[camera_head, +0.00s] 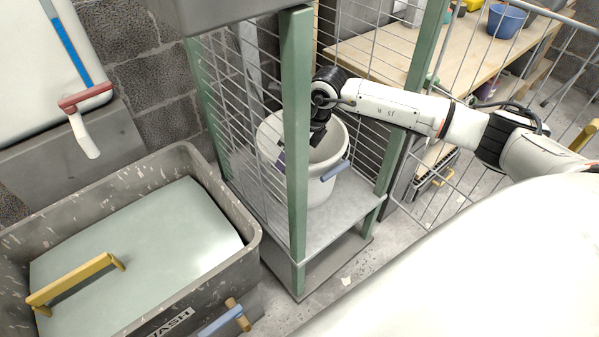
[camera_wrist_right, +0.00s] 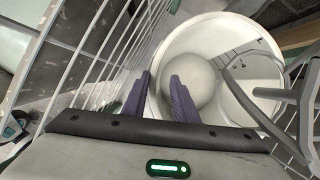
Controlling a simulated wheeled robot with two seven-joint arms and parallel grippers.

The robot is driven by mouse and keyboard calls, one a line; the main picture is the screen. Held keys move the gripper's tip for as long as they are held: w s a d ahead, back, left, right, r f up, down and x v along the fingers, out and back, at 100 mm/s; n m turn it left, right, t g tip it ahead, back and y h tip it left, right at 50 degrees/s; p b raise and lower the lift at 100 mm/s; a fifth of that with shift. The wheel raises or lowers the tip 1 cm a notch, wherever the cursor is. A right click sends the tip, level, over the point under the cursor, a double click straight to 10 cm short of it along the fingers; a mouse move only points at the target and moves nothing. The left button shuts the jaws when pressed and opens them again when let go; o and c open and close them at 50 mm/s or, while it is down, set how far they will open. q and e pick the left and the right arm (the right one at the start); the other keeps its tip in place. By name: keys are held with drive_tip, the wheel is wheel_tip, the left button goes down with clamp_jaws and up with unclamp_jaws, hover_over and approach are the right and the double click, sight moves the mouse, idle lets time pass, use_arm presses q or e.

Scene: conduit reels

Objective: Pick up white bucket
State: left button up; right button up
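The white bucket (camera_head: 322,190) stands upright on a grey shelf (camera_head: 335,215) inside a green-framed wire cage. A blue grip shows on its front side. A green post hides part of it. My right arm reaches in from the right, and my right gripper (camera_head: 284,158) is at the bucket's rim, partly hidden by the post. In the right wrist view, the two purple fingers of my right gripper (camera_wrist_right: 160,82) are apart, with the left rim of the white bucket (camera_wrist_right: 158,62) between them. I cannot see clear contact. My left gripper is not in view.
Wire mesh (camera_head: 245,90) and the green post (camera_head: 297,130) stand close around the bucket. A grey tub (camera_head: 250,225) with a yellow handle piece (camera_head: 75,280) is at left. A wooden bench (camera_head: 465,50) with a blue bowl (camera_head: 506,20) is behind.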

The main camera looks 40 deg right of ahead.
drive_tip(key=shift+c, duration=0.2)
clamp_jaws()
idle(1.3)
